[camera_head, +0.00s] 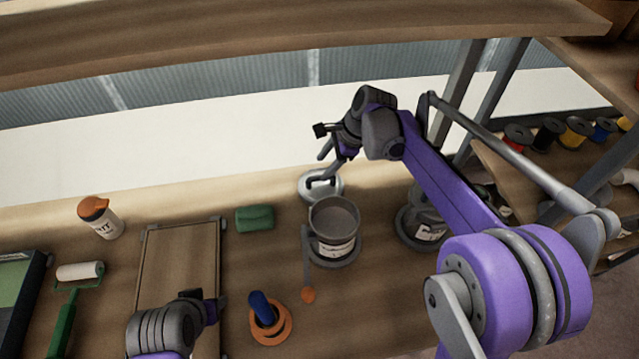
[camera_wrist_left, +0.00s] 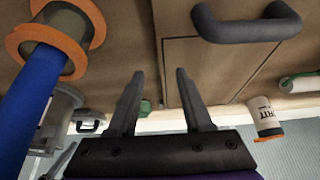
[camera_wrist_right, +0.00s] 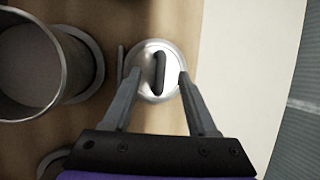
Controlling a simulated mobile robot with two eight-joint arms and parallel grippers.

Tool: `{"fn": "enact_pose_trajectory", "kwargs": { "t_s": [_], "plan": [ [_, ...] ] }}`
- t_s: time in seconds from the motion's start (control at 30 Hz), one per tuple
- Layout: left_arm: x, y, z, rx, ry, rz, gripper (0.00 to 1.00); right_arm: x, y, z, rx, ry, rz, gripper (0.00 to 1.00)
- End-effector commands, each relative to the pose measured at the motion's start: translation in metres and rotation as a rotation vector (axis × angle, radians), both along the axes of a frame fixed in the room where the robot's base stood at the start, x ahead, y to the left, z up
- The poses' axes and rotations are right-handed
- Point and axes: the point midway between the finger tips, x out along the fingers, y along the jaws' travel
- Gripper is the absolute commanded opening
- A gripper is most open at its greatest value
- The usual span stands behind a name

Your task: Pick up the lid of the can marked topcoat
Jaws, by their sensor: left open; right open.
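A round silver lid with a dark bar handle (camera_head: 318,187) lies on the bench, just behind an open grey can (camera_head: 346,222). The can has a pale label that I cannot read. My right gripper (camera_head: 326,158) is open and points down over the lid. In the right wrist view the lid (camera_wrist_right: 146,88) and its handle (camera_wrist_right: 160,68) show between the open fingers (camera_wrist_right: 158,76), with nothing held. The open can (camera_wrist_right: 70,60) stands to the left there. My left gripper (camera_wrist_left: 160,73) is open and empty above a wooden panel (camera_wrist_left: 205,75) with a grey handle (camera_wrist_left: 245,24).
Another labelled can (camera_head: 425,230) stands right of the open one. A green block (camera_head: 255,218), an orange-capped bottle (camera_head: 103,220), a paint roller (camera_head: 79,272) and an orange-rimmed reel (camera_head: 272,330) with a blue part are on the bench. A shelf (camera_head: 250,30) overhangs the back.

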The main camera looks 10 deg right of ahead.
Motion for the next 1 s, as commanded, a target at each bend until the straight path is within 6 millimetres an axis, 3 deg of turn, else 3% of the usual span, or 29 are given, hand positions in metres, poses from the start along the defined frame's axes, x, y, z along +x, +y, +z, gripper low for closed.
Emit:
{"fn": "enact_pose_trajectory", "kwargs": {
  "t_s": [0.27, 0.5, 0.83, 1.0],
  "plan": [
    [0.000, 0.000, -0.001, 0.000, 0.000, 0.000, 0.50, 0.005, 0.008, -0.023, 0.000, -0.001, 0.002, 0.58],
    [0.000, 0.000, -0.001, 0.000, 0.000, 0.000, 0.50, 0.012, 0.018, -0.056, -0.001, 0.000, 0.003, 0.58],
    [0.000, 0.000, -0.001, 0.000, 0.000, 0.000, 0.50, 0.014, 0.021, -0.063, -0.001, -0.001, 0.002, 0.58],
    [0.000, 0.000, -0.001, 0.000, 0.000, 0.000, 0.50, 0.014, 0.021, -0.063, -0.001, -0.001, 0.002, 0.30]
  ]
}}
